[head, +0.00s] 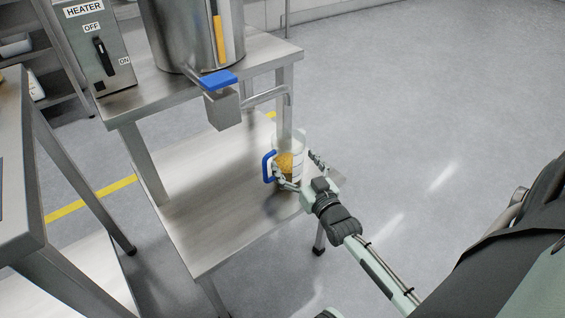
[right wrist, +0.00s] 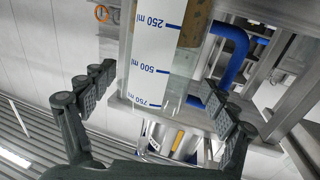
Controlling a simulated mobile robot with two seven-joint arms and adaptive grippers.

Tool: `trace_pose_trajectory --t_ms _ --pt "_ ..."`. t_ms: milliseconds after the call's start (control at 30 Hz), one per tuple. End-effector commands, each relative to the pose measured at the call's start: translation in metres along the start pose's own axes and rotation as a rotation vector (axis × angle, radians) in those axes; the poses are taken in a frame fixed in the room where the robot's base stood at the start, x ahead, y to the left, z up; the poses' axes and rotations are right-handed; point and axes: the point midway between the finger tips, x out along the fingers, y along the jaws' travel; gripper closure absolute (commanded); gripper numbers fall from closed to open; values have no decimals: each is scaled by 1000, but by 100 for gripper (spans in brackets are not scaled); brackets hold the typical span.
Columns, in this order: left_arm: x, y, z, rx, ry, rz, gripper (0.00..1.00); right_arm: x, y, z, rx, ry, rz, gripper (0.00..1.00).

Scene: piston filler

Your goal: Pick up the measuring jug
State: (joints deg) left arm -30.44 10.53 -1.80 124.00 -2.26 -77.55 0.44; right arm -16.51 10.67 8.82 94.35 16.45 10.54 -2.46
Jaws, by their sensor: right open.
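The measuring jug (head: 288,166) is clear with a blue handle and golden-brown contents. It stands on the lower shelf (head: 205,225) of the metal table, under the tank's outlet pipe. My right gripper (head: 296,172) is open, with one finger on each side of the jug. In the right wrist view the jug (right wrist: 155,62) shows its blue volume marks between the spread fingers (right wrist: 160,97), its blue handle at the right. The right finger is close to the jug; I cannot tell if it touches. My left gripper is not in view.
A steel tank (head: 190,35) with a blue-handled valve (head: 218,80) stands on the upper table, above and left of the jug. A heater switch box (head: 95,45) is beside it. Another metal table (head: 25,150) is at the left. Open floor lies to the right.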

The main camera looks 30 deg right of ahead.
Motion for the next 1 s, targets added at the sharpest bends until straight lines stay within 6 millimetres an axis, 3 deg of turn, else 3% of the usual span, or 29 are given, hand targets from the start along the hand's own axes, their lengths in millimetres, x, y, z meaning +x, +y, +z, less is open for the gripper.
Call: trace_pose_trajectory --t_ms 233,567,1000 --pt "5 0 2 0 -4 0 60 36 1 -5 1 0 -1 14" --pt "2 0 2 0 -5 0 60 42 1 -5 1 -1 -1 15" --pt "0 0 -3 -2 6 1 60 42 1 -5 0 -1 -1 70"
